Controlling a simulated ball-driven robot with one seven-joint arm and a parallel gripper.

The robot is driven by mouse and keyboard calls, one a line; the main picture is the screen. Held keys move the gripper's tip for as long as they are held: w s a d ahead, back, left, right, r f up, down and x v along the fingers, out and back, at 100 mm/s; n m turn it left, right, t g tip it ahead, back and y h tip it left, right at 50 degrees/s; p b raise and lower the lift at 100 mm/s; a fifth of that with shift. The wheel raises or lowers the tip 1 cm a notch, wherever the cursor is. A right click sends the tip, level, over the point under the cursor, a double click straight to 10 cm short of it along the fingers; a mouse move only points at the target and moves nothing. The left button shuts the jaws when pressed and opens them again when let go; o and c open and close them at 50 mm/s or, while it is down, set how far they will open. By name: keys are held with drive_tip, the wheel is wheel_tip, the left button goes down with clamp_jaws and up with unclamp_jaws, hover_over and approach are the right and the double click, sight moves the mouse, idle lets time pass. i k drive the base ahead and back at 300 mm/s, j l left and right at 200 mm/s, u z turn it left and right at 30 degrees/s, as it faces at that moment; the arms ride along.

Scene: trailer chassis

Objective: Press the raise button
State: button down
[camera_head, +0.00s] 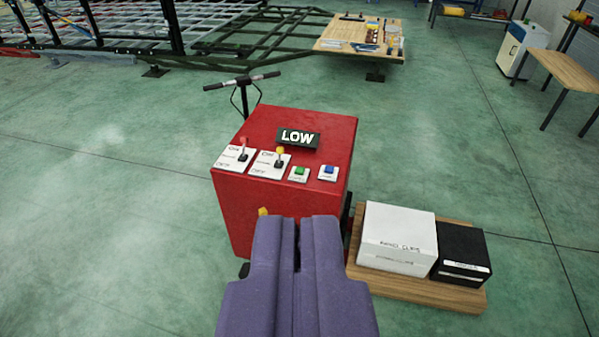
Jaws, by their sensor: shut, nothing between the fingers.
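A red control box (233,208) stands on the floor ahead of my gripper. Its sloped top carries a green button (300,171) and a blue button (329,169) on small white plates, at the right of the row. Two levers stand to their left, one with a red knob (244,142) and one with a yellow knob (280,150). A black display (298,138) above them reads LOW. The labels on the button plates are too small to read. My purple gripper (297,222) is shut and empty, in front of the box and apart from the buttons. It hides part of the box's front.
A wooden board (420,287) at the right holds a white box (398,239) and a black box (461,255). A black T-handle (242,81) rises behind the red box. The green trailer frame (275,40) and a wooden tabletop (360,38) lie farther back. Floor at left is clear.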

sight(300, 170)
drive_tip(key=i+l, duration=0.1)
drive_tip(key=i, duration=1.8)
drive_tip(key=i+l+u, duration=0.1)
drive_tip(key=i, duration=0.85)
